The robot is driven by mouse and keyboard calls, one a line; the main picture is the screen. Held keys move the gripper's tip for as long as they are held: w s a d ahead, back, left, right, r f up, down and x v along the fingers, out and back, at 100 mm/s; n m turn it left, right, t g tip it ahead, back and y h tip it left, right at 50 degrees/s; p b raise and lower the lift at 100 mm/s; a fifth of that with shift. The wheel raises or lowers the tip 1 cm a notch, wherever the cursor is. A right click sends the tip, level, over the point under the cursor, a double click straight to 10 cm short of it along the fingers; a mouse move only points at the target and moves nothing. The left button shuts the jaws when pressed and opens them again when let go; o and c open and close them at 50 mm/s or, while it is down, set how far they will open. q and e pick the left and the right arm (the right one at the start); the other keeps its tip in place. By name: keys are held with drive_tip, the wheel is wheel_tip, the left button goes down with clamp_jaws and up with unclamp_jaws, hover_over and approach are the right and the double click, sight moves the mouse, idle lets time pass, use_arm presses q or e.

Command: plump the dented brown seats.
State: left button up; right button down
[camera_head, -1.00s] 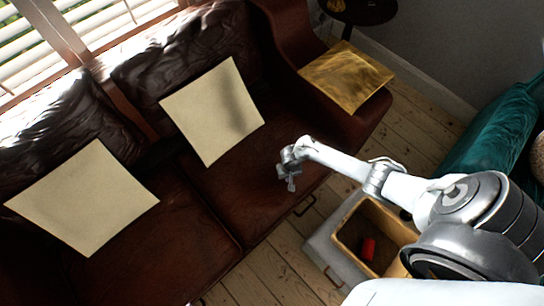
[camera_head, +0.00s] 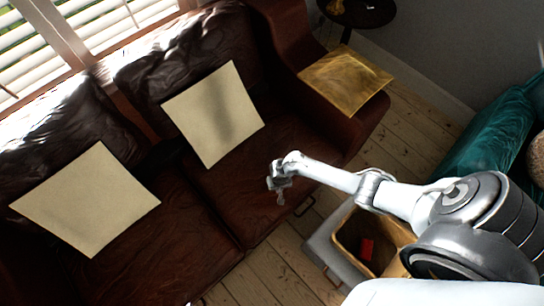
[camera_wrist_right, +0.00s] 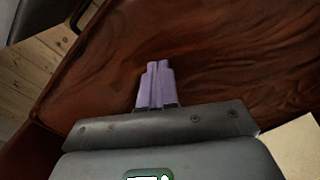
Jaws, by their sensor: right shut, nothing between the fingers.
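The dark brown leather sofa has two seats side by side in the head view: the right seat (camera_head: 230,190) and the left seat (camera_head: 140,255). My right gripper (camera_head: 279,194) is over the front part of the right seat, near its front edge. In the right wrist view the gripper's fingers (camera_wrist_right: 157,82) are together and empty, with the brown seat (camera_wrist_right: 225,60) filling most of the view beyond them. I cannot tell whether they touch the leather. Wrinkles show in the seat leather; a clear dent is hard to make out. My left gripper is not in view.
Cream cushions (camera_head: 213,112) (camera_head: 88,200) lean on the sofa's back. A gold cushion (camera_head: 345,80) lies on the right armrest. A wooden box (camera_head: 345,232) holding a red object (camera_head: 367,249) stands before the sofa. A teal seat (camera_head: 490,135) is at right.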

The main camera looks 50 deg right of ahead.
drive_tip(key=shift+f+b, duration=1.15)
drive_tip(key=shift+f, duration=0.45)
drive_tip(key=shift+r, duration=0.1)
drive_tip(key=shift+r+p, duration=0.45)
drive_tip(key=shift+p, duration=0.15)
wheel_tip(320, 180, up, 2)
drive_tip(key=p, duration=0.3)
drive_tip(key=shift+r, duration=0.2)
drive_tip(key=shift+f, duration=0.1)
